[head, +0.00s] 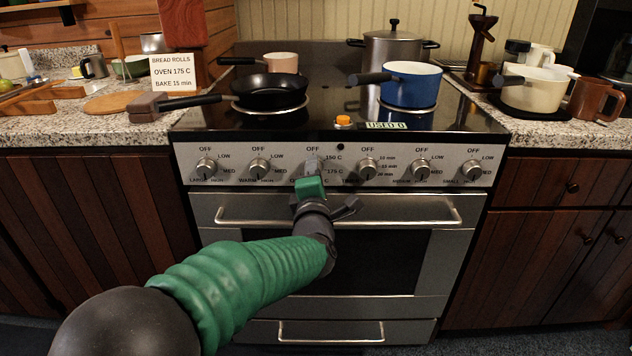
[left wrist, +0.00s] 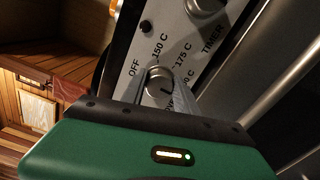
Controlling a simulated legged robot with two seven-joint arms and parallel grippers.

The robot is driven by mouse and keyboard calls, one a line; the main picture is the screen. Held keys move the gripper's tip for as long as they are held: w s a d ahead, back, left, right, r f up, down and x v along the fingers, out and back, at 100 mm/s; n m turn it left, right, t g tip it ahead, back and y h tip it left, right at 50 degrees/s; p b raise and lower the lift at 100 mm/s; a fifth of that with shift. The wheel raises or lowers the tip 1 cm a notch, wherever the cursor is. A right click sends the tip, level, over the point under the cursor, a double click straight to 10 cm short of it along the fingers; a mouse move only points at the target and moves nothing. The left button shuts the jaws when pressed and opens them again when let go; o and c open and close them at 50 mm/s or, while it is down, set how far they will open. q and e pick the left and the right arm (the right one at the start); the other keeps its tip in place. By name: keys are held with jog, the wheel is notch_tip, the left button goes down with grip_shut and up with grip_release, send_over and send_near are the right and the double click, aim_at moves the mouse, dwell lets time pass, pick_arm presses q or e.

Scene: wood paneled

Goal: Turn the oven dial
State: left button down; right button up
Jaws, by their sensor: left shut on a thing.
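The oven (head: 410,205) stands ahead with a row of round dials on its steel front panel. My left gripper (head: 312,170) is at the oven temperature dial, the one marked OFF, 150 C and 175 C, and its fingers are shut on it. In the left wrist view the dial (left wrist: 157,86) shows just past the grey fingers, with OFF, 150 C and 175 C printed around it. The gripper covers part of the dial and the lower labels, and I cannot tell exactly where the dial points. My right gripper is not in view.
The timer dial (head: 368,168) is close to the right of my gripper. The oven door handle (head: 240,221) runs below. A black pan (head: 268,90) and a blue pot (head: 411,84) stand on the stove. A sign (head: 172,77) reads "Bread rolls, oven 175 C, bake 15 min".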

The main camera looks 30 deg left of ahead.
pick_arm(q)
jog(key=shift+s+a+f+n, duration=0.1)
jog(key=shift+f+n, duration=0.3)
jog(key=c, duration=1.3)
grip_release()
jog(key=o, duration=0.4)
jog(key=shift+r, duration=0.2)
jog(key=p+v, duration=0.3)
jog(key=v, duration=0.9)
jog(key=shift+f, duration=0.1)
